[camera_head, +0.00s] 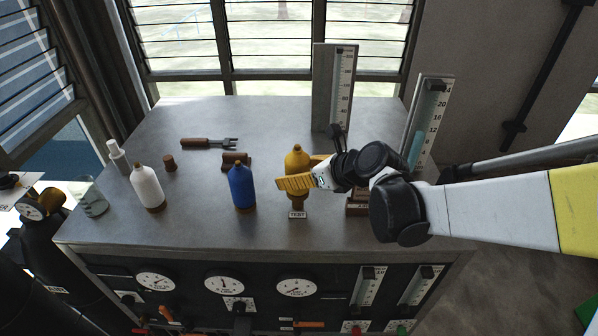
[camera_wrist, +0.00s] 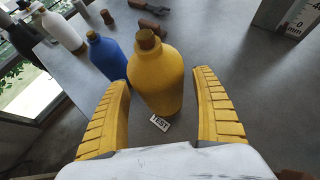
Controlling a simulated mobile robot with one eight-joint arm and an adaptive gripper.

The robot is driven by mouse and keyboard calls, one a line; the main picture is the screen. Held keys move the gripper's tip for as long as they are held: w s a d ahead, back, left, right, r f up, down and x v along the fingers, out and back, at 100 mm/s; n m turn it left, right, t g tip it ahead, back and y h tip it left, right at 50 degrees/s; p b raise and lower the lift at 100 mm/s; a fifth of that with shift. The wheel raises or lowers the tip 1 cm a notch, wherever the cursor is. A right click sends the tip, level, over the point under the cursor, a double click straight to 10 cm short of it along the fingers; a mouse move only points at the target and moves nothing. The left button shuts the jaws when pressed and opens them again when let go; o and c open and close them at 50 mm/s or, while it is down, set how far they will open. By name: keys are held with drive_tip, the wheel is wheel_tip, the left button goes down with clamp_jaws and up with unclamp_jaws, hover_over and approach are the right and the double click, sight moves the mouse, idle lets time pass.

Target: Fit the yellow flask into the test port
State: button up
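The yellow flask (camera_head: 297,158) stands upright near the front edge of the bench top, with a brown stopper. It also fills the middle of the wrist view (camera_wrist: 156,78). A small TEST label (camera_head: 297,214) lies just in front of its base; the wrist view also shows this label (camera_wrist: 160,123). My gripper (camera_wrist: 161,80) has its yellow fingers on either side of the flask, with a gap on the right and little or none on the left. In the head view, one finger of my gripper (camera_head: 305,170) hides the flask's lower body. I cannot tell how its base sits in the port.
A blue flask (camera_head: 242,187) stands close to the left, and a white flask (camera_head: 147,187) farther left. A fork-ended tool (camera_head: 208,143), a brown stopper (camera_head: 169,163) and a glass beaker (camera_head: 91,197) are also on the bench. Two upright gauges (camera_head: 335,88) (camera_head: 428,120) stand behind and right.

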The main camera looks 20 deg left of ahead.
sight(302, 159)
drive_tip(key=shift+s+d+r+p, duration=0.3)
drive_tip(key=shift+d+r+p, duration=0.25)
drive_tip(key=shift+r, duration=0.5)
drive_tip(key=shift+s+d+r+p, duration=0.25)
drive_tip(key=shift+d+r+p, duration=0.1)
drive_tip(key=shift+r+p, duration=0.55)
drive_tip(key=shift+s+d+r+p, duration=0.3)
drive_tip(key=shift+d+r+p, duration=0.2)
drive_tip(key=shift+r, duration=0.65)
